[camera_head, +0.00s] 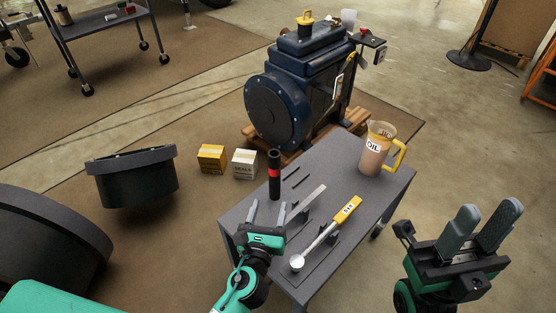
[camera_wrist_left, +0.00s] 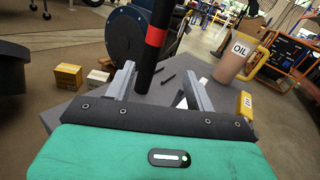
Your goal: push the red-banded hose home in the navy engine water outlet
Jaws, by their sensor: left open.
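The black hose with a red band (camera_head: 274,183) stands upright on the near left part of the grey table. It also shows in the left wrist view (camera_wrist_left: 154,37). My left gripper (camera_head: 268,208) is open, low over the table. Its fingers point at the hose's lower part, which appears between or just beyond the fingertips; I see no grip on it. The navy engine (camera_head: 305,65) stands on a wooden pallet behind the table. I cannot clearly make out its water outlet. My right gripper (camera_head: 491,214) is open and empty, right of the table.
On the grey table (camera_head: 352,208) are an oil jug (camera_head: 374,160), a yellow-handled tool (camera_head: 345,211) and several slim dark and grey pieces. Two small boxes (camera_head: 212,157) and a dark round tub (camera_head: 132,185) stand at left. A cart (camera_head: 105,22) is behind.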

